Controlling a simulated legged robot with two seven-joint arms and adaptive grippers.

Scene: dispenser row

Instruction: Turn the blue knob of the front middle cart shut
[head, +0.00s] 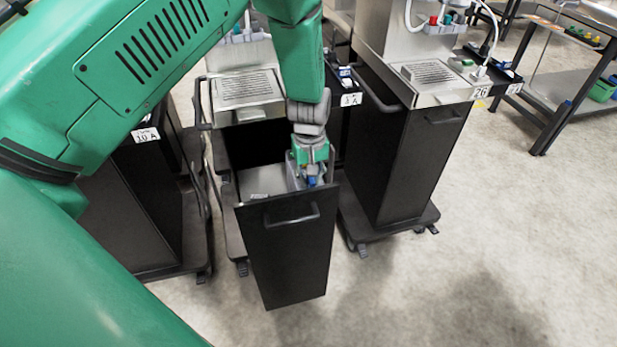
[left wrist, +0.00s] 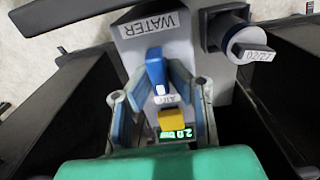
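The front middle cart has a black pull-out drawer (head: 290,250) standing open. My left gripper (head: 311,174) reaches down into it from above. In the left wrist view, a blue knob (left wrist: 156,70) stands on a grey panel (left wrist: 180,48) below a WATER label. The fingers of my left gripper (left wrist: 158,76) are open, one on each side of the blue knob, with a small gap visible on both sides. A yellow knob (left wrist: 173,121) by an AIR label and a green lit display sit nearer my palm. My right gripper is not in view.
Another black cart (head: 415,160) stands close on the right, and one marked 10A (head: 145,215) on the left. The floor (head: 500,250) at front right is clear.

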